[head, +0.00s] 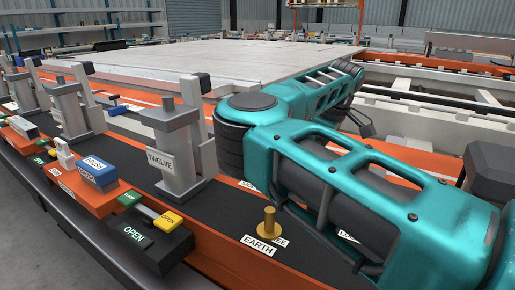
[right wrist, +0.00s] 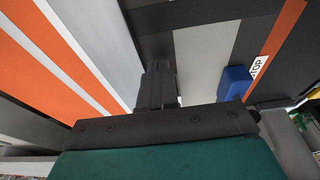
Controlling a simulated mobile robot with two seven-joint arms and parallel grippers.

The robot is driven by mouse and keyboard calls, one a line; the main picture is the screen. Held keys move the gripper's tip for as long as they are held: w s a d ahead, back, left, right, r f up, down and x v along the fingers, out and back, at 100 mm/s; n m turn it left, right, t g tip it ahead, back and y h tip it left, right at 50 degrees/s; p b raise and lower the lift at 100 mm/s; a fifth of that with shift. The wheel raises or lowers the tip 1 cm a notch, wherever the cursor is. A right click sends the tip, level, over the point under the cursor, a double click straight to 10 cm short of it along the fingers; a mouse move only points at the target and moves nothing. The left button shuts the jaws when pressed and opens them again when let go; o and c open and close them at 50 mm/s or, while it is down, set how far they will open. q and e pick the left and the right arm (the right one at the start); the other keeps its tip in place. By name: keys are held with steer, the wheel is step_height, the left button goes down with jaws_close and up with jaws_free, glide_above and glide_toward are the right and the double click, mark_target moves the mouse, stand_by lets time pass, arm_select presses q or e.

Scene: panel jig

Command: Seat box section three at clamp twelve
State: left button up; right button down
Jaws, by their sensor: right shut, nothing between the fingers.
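Clamp twelve (head: 180,150) stands on the dark strip in the head view, a grey post with an arm and a label reading TWELVE. I cannot pick out box section three for certain. In the right wrist view my right gripper (right wrist: 159,85) is shut and empty, over a dark surface beside a grey strip (right wrist: 205,60). My left gripper is not in view.
A black box marked OPEN (head: 148,238) with green and yellow parts sits before the clamp. A brass stud (head: 268,222) stands by the EARTH label. A blue block (head: 97,170) is left of the clamp. Another blue block (right wrist: 235,83) is right of my right fingers. A large pale panel (head: 220,58) lies behind.

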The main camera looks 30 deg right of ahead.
steer(key=w+p+v, duration=0.1)
steer(key=p+v, duration=0.4)
steer(key=v, duration=0.2)
steer(key=shift+a+r+p, duration=0.25)
steer(key=shift+r+p, duration=0.05)
steer(key=shift+r, duration=0.3)
steer(key=shift+w, duration=0.1)
stand_by(0.4)
